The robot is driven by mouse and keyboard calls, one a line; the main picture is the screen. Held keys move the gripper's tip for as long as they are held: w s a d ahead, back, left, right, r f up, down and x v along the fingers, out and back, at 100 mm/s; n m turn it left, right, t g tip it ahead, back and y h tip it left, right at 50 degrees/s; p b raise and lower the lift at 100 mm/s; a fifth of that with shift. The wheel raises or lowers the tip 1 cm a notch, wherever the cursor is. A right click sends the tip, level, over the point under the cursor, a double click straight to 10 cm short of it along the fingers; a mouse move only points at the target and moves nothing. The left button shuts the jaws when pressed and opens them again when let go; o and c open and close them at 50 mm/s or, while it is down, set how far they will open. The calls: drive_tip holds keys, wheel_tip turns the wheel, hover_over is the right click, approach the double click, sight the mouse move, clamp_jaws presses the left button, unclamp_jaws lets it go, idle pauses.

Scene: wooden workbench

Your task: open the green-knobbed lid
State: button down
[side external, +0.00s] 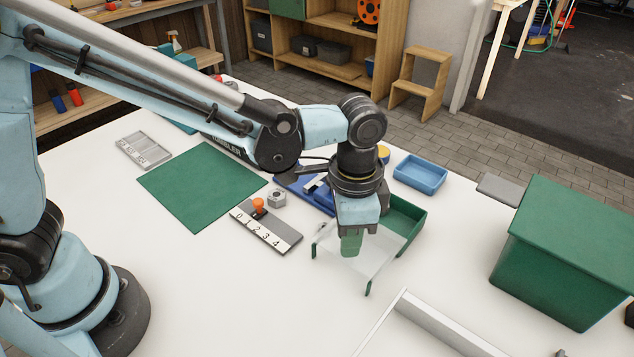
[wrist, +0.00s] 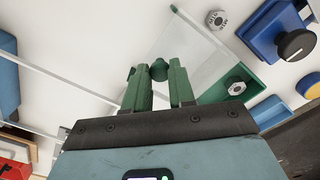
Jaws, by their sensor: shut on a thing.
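The clear lid (side external: 368,262) is a see-through panel and reaches out from the green box (side external: 408,233) toward the front left. Its green knob (wrist: 158,70) shows in the wrist view between the tips of my green fingers. My gripper (side external: 351,244) points down over the lid and is shut on the knob; in the side view the fingers hide the knob. The lid also shows in the wrist view (wrist: 190,50). A grey hex nut (wrist: 236,88) shows at the box's corner there. Part of the box is hidden behind my wrist in the side view.
A number strip (side external: 266,229) with an orange peg, a loose hex nut (side external: 277,197) and a green mat (side external: 200,186) lie to the left. A blue tray (side external: 420,172) stands behind. A large green bin (side external: 565,255) is at right, a white-walled tray (side external: 440,325) in front.

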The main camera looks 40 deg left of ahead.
drive_tip(key=c, duration=0.9)
unclamp_jaws()
drive_tip(key=shift+c, duration=0.2)
wheel_tip(320, 180, up, 12)
drive_tip(key=s+a+f+n+t, duration=0.2)
drive_tip(key=a+n+t, duration=0.1)
drive_tip(key=a, duration=0.8)
drive_tip(key=s+a+f+n+t, duration=0.2)
drive_tip(key=a+n+t, duration=0.2)
drive_tip(key=a, duration=0.7)
drive_tip(key=shift+s+a+f+n, duration=0.15)
drive_tip(key=shift+f+n, duration=0.05)
drive_tip(key=shift+n, duration=0.8)
